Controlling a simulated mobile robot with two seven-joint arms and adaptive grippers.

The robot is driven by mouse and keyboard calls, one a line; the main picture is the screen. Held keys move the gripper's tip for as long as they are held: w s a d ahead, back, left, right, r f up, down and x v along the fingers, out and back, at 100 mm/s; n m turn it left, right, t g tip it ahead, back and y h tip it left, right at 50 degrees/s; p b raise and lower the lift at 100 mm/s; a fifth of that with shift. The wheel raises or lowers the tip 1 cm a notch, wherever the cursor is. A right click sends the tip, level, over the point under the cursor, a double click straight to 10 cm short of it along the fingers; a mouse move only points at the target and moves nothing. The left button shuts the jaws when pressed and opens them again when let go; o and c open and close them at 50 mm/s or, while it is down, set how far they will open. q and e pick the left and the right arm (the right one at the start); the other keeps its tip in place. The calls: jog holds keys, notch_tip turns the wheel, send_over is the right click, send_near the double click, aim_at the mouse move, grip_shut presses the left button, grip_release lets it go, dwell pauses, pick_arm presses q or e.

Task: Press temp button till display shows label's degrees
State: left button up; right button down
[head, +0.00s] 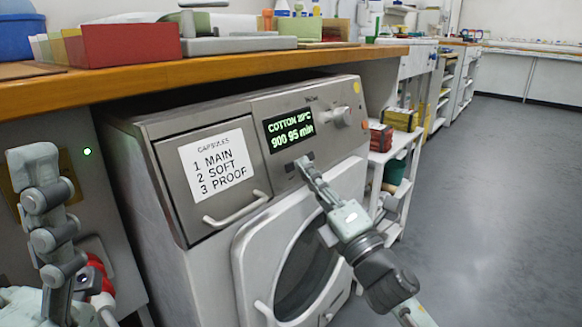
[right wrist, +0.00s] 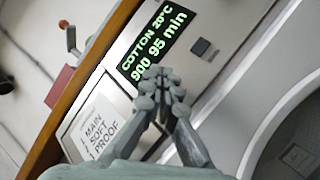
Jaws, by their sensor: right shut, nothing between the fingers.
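The washing machine's display (head: 290,130) shows green text on black. It reads COTTON, a degree figure that looks like 20°C, then 900 and 95 min. It also shows in the right wrist view (right wrist: 150,45). A small dark square button (right wrist: 203,47) sits on the panel below the display; its marking is unreadable. My right gripper (head: 303,163) is shut and empty, with its tips at the panel just below the display, among the small buttons. In the right wrist view its closed fingertips (right wrist: 160,78) cover part of the panel; I cannot tell contact. Grey jointed parts of my left arm stand at the left edge.
A white sheet (head: 217,162) on the drawer reads CAPSULES, 1 MAIN, 2 SOFT, 3 PROOF. A round knob (head: 342,117) is right of the display. The wooden worktop (head: 220,70) overhangs the machine. A white shelf trolley (head: 396,148) stands to the right, with open floor beyond.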

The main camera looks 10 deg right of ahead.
jog(key=shift+w, duration=0.1)
dwell(0.3)
jog(key=shift+w+a+f, duration=0.15)
jog(key=shift+w+a, duration=0.1)
jog(key=shift+w+a+f, duration=0.1)
jog(key=shift+w+a, duration=0.1)
jog(key=shift+w, duration=0.05)
dwell(0.7)
dwell(0.3)
jog(key=shift+s+d+r, duration=0.2)
jog(key=shift+s+d, duration=0.25)
jog(key=shift+s, duration=0.15)
jog(key=shift+d, duration=0.1)
jog(key=shift+s+d+r+p, duration=0.25)
jog(key=shift+s+d, duration=0.2)
jog(key=shift+s, duration=0.2)
jog(key=shift+s+d+r+p, duration=0.3)
jog(key=shift+s+d, duration=0.2)
jog(key=shift+s, duration=0.1)
jog(key=shift+s+d+r+p, duration=0.25)
jog(key=shift+s+d, duration=0.2)
jog(key=shift+s, duration=0.2)
